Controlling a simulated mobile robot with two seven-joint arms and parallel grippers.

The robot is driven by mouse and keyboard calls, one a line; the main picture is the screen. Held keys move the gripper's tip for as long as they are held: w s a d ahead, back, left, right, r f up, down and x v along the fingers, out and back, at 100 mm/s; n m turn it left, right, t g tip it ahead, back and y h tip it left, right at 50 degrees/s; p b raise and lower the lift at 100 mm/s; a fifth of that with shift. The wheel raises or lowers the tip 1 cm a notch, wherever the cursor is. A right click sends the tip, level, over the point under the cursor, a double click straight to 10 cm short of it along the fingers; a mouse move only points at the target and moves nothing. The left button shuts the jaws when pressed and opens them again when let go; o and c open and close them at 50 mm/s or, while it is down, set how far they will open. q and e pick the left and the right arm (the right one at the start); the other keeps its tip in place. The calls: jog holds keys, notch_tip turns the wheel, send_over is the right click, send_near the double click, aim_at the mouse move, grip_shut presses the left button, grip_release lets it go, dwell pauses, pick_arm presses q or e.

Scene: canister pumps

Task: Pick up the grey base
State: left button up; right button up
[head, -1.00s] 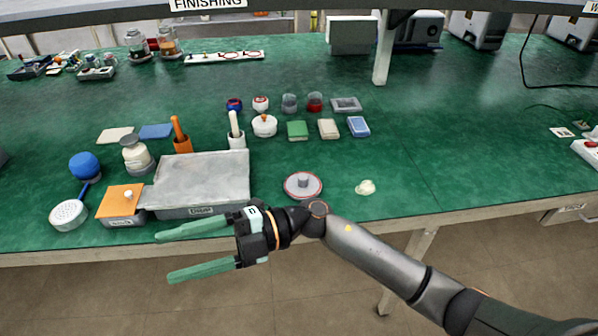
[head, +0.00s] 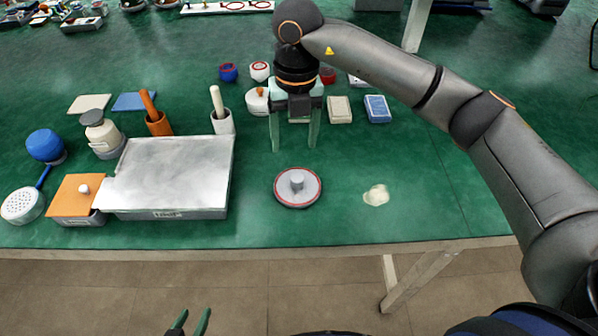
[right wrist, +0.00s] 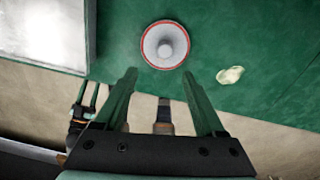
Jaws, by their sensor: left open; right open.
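The grey base (head: 297,187) is a round grey disc with a red rim and a short grey post at its middle. It lies flat on the green table, also seen in the right wrist view (right wrist: 165,45). My right gripper (head: 294,148) is open, empty and pointing down, just behind the base in the head view. In the right wrist view its fingertips (right wrist: 159,73) appear just below the base, with no visible contact. My left gripper (head: 196,315) is open at the bottom edge of the head view, in front of the table; only its fingertips show.
A large grey lidded box (head: 175,170) stands left of the base, with an orange-topped box (head: 75,193) beside it. A pale lump (head: 376,195) lies to the right. Table around the base is clear.

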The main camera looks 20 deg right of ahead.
aim_at(297, 177)
jog(key=f, duration=1.2)
jog(key=shift+d, duration=0.25)
jog(key=shift+c, duration=0.4)
grip_shut()
